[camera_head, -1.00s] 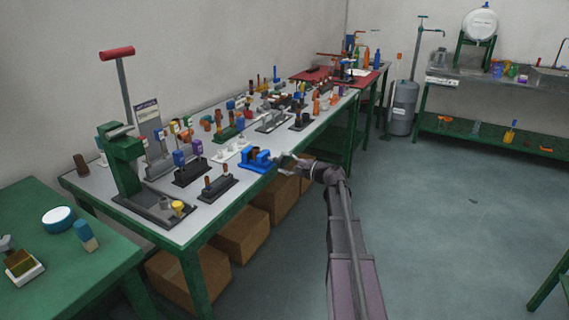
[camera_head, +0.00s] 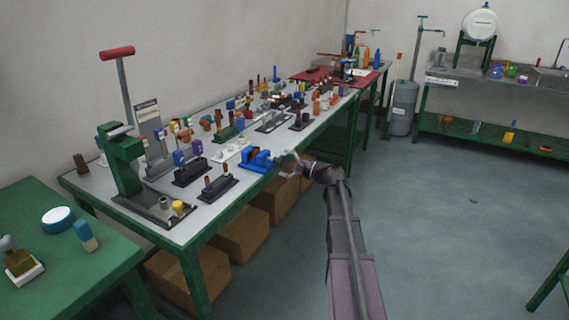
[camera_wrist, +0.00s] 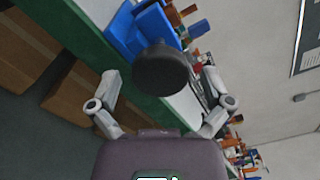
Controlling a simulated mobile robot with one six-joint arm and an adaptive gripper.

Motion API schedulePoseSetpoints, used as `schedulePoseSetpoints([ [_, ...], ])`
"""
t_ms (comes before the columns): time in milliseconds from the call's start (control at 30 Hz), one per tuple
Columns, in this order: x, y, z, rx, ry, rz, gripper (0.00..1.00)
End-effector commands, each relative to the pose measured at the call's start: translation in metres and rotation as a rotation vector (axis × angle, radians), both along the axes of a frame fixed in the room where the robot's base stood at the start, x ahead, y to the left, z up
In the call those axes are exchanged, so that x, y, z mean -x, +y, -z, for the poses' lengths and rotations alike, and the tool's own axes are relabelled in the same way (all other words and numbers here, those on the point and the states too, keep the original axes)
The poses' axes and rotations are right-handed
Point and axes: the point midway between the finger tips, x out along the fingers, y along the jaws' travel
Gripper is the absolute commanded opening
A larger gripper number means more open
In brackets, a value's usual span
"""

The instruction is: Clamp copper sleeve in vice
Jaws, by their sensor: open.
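The blue vice (camera_head: 257,160) sits at the front edge of the long table. A brown, copper-coloured piece (camera_head: 259,153) shows at its jaws, probably the sleeve; whether it is tightly clamped cannot be told. My gripper (camera_head: 286,164) is just right of the vice. In the wrist view my gripper (camera_wrist: 162,98) is open, its two fingers spread wide. A dark round knob (camera_wrist: 162,70) stands between and beyond the fingers, in front of the blue vice (camera_wrist: 140,30), and hides part of it. The fingers do not touch the knob.
The long table (camera_head: 207,210) is crowded with small fixtures and parts. Cardboard boxes (camera_head: 242,235) lie beneath. A green table (camera_head: 75,270) is at lower left. The floor at right is clear.

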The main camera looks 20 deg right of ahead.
Motion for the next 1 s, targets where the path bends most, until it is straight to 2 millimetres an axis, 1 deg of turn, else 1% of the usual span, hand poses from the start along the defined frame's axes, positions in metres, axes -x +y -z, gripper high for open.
schedulePoseSetpoints([
  [533,0.0006,-0.0003,0.0003,0.018,-0.012,0.0,1.0],
  [667,0.0005,-0.0003,0.0003,0.071,-0.054,0.0,1.0],
  [1000,0.0006,-0.0004,0.0002,0.281,-0.218,0.001,1.0],
])
